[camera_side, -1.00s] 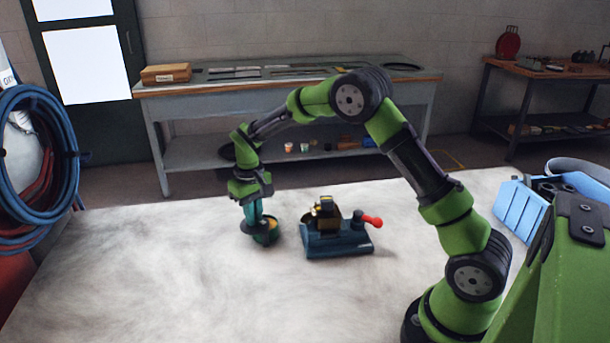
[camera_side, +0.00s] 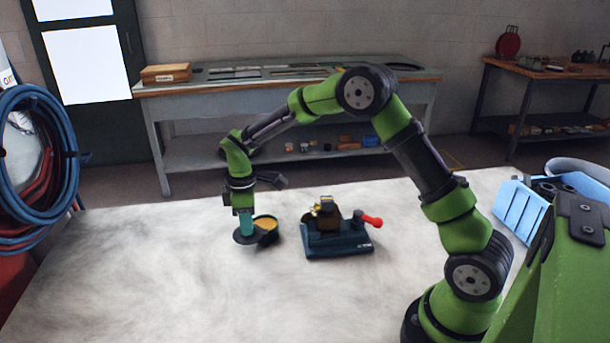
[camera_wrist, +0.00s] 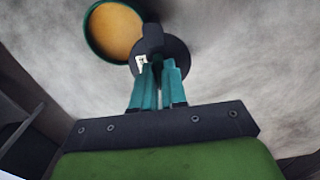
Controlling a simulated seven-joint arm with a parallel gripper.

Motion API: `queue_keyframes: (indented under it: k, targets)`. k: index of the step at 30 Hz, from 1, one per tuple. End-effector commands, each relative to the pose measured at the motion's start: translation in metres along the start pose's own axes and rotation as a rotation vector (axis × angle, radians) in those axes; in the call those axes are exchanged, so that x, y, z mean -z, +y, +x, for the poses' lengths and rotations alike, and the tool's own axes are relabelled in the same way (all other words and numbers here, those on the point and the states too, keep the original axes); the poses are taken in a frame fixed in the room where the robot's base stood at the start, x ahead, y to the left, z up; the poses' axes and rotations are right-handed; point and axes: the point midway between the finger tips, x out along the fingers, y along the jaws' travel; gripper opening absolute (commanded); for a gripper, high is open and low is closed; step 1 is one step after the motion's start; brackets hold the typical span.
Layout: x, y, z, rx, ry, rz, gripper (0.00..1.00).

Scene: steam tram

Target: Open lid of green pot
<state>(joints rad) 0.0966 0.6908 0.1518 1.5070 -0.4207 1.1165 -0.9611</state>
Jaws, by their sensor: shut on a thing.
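The green pot (camera_side: 267,228) stands on the pale mottled work surface, its top uncovered and orange-tan contents showing. It also shows at the upper left of the wrist view (camera_wrist: 115,31), with a green rim. The dark round lid (camera_side: 245,238) is just left of the pot in the side view. My gripper (camera_side: 245,222) points down with its teal fingers shut on the lid. In the wrist view my gripper (camera_wrist: 155,70) holds the dark knob of the lid (camera_wrist: 177,53), which is beside the pot. I cannot tell whether the lid touches the surface.
A blue device with a red-knobbed lever (camera_side: 338,238) stands right of the pot. A light blue bin-like object (camera_side: 522,207) is at the right. A workbench (camera_side: 290,83) stands behind. The surface left and front of the pot is clear.

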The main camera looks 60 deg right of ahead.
Motion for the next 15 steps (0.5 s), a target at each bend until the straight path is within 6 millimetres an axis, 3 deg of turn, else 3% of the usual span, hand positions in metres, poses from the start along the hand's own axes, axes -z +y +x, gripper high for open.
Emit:
queue_keyframes:
  k: [15]
  targets:
    - [-0.0011, -0.0107, -0.0013, -0.003, 0.002, -0.277, 0.0]
